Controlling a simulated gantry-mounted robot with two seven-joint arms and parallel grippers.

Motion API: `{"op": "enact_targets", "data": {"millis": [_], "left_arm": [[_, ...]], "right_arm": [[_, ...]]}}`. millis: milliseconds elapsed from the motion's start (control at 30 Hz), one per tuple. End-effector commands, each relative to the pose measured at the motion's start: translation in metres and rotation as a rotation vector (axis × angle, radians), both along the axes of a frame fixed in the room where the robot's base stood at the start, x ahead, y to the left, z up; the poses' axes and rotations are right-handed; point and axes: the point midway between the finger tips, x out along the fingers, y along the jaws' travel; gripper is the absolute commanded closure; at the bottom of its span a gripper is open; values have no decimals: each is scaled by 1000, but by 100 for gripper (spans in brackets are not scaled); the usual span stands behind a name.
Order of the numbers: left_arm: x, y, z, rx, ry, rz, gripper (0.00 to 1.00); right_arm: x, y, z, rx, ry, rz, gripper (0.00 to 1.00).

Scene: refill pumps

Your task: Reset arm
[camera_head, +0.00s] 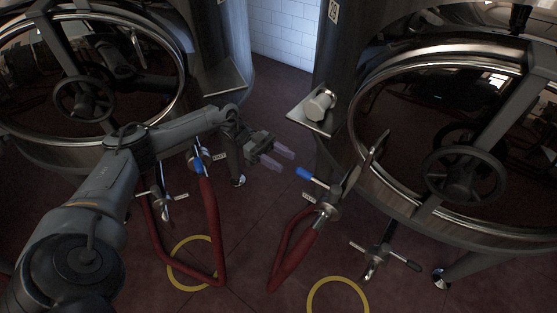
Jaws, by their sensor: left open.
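My left arm comes in from the lower left and reaches to the middle of the picture. Its gripper (277,155) is at the arm's end, with two pale purplish fingers apart and nothing between them. It hangs above the dark red floor, left of a blue-handled valve (305,173) and below the small metal shelf. My right gripper does not show.
Large steel tanks with handwheels (84,98) (463,174) stand left and right. A pale cylinder (320,104) lies on a shelf (299,118) at the right tank. Red hoses (297,250) hang over the floor near yellow rings (337,280).

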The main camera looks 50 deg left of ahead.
Motion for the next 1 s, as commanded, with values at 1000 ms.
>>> {"op": "enact_targets", "data": {"millis": [1000], "left_arm": [[-2,7,43,0,0,1,49]], "right_arm": [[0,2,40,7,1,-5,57]]}}
